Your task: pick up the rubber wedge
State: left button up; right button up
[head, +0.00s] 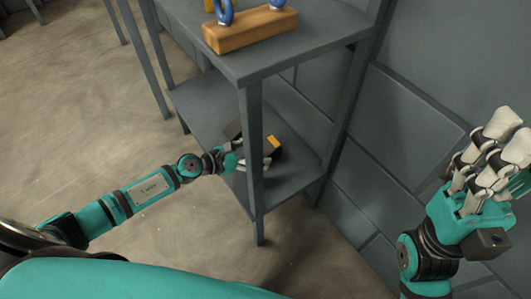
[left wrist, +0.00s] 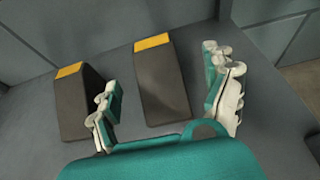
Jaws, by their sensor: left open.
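Two dark wedges with yellow end bands lie side by side on the lower shelf. In the left wrist view, one wedge (left wrist: 160,85) is between the fingers of my left gripper (left wrist: 168,92), with gaps on both sides. The other wedge (left wrist: 75,105) lies to the left, outside the left finger, which partly covers it. In the head view, my left gripper (head: 252,160) reaches over the lower shelf behind the front post, open, beside a wedge (head: 275,152). The post and gripper hide part of that wedge. My right gripper (head: 506,136) is raised at the right, open and empty.
The grey shelf unit has a lower shelf (head: 205,100), a top board (head: 240,60) and a front post (head: 252,150) close to my left gripper. A wooden block (head: 250,30) with blue rings stands on top. A block wall (head: 415,105) is behind.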

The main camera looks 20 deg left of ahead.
aim_at(267, 146)
pick_arm(q)
jog(key=b+x, duration=0.1)
jog(key=x, duration=0.4)
jog(key=shift+w+b, duration=0.3)
jog(key=shift+b, duration=0.1)
jog(key=shift+a, duration=0.1)
jog(key=c, duration=1.5)
